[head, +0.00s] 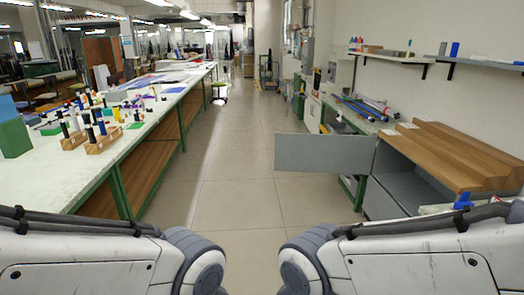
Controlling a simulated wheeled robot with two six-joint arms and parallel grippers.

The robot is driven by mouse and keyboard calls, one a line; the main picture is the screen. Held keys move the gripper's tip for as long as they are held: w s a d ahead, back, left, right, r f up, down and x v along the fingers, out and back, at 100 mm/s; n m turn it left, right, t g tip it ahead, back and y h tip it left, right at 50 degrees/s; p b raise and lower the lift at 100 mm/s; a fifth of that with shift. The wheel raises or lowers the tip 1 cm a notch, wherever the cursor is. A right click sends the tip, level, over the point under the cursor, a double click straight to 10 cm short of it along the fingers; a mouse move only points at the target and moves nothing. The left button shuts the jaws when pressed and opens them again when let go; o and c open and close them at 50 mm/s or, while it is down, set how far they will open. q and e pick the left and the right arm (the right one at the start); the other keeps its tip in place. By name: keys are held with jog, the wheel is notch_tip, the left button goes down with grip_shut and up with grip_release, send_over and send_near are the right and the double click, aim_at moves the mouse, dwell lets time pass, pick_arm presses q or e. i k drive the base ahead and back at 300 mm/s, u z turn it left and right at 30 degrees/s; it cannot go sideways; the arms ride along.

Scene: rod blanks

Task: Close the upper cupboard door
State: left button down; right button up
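A grey cupboard (372,199) stands at the right, below a brown wooden stepped top. Its flat grey door (322,153) stands wide open, sticking out to the left into the aisle from the cupboard's far front edge. The grey inside of the cupboard (408,184) shows through the opening. I cannot tell from this view whether there is another door below. Both my arms show only as white and grey links at the bottom of the head view. Neither gripper is in view.
The tiled aisle floor (235,200) is clear in the middle. A long white-topped bench (110,165) with bottles and wooden racks runs along the left. A bench with rods (362,110) stands behind the door. Wall shelves (390,57) hang at the upper right.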

aim_at(296, 152)
jog(key=u, duration=0.15)
jog(key=i, duration=7.8)
jog(key=z, duration=4.1)
